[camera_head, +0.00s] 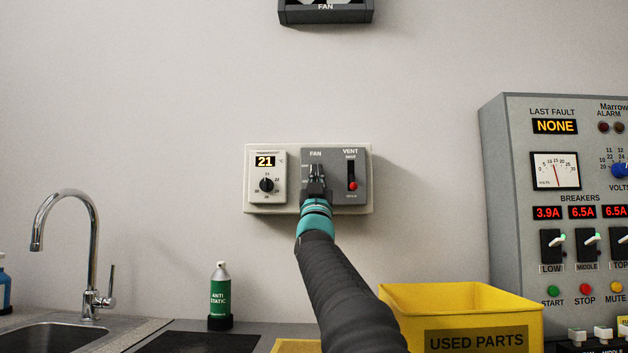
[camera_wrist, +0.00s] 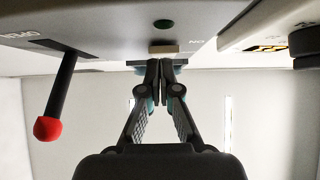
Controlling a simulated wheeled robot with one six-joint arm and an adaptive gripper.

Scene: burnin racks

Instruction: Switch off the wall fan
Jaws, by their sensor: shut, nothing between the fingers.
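The wall fan (camera_head: 325,14) shows only its lower edge, labelled FAN, at the top of the head view.
The vent lever (camera_head: 352,176) with a red knob is right of the gripper. The thermostat dial (camera_head: 267,185) is left. Below are a yellow USED PARTS bin (camera_head: 410,300), a green spray can (camera_head: 220,295) and a tap (camera_head: 90,250). A breaker cabinet (camera_head: 495,200) stands right.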

